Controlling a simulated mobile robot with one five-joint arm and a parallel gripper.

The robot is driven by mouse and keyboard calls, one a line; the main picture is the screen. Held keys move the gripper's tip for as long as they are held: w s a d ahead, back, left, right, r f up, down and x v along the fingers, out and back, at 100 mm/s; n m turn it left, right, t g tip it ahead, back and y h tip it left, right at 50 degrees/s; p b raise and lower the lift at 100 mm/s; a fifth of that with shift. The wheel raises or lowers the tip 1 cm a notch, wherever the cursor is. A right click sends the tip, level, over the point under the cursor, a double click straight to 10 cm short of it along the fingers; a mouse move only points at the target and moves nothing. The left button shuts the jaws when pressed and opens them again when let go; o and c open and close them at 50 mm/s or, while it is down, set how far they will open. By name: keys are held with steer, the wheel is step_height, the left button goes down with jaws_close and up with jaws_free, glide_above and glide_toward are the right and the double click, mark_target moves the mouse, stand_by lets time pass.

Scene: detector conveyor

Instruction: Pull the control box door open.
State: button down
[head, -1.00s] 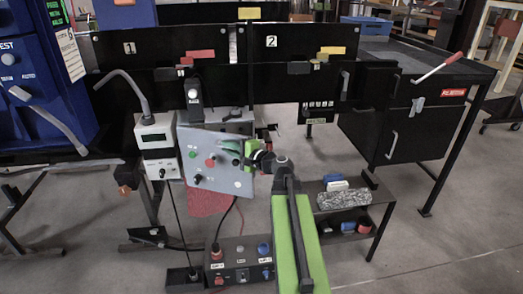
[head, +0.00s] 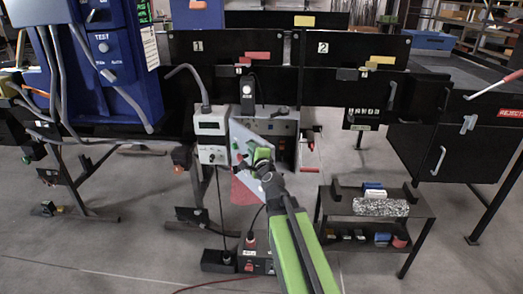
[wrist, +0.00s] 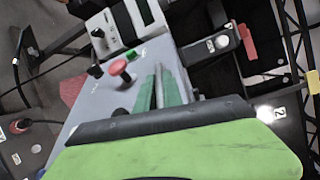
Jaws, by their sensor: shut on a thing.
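The control box door (head: 240,143) is a grey panel with a red and a green button, hinged at its left. It stands swung out from the control box (head: 282,127), whose inside shows to its right. My gripper (head: 262,158) is at the door's free side. In the wrist view the door (wrist: 90,92) lies at the left with its red button facing up. There my gripper (wrist: 158,92) has its green fingers closed around a thin grey part of the door, likely its handle. The gripped part is hidden in the head view.
A white meter box (head: 211,125) stands just left of the door. A low black shelf (head: 340,207) with small items is at the right. A black switch box (head: 256,262) with a cable sits on the floor below. Open floor lies at the lower left.

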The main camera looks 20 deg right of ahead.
steer(key=shift+d+r, duration=0.1)
steer(key=shift+d, duration=0.05)
steer(key=shift+d, duration=0.25)
steer(key=c, duration=1.5)
jaws_free()
steer(key=shift+d, duration=0.1)
steer(key=shift+s, duration=0.1)
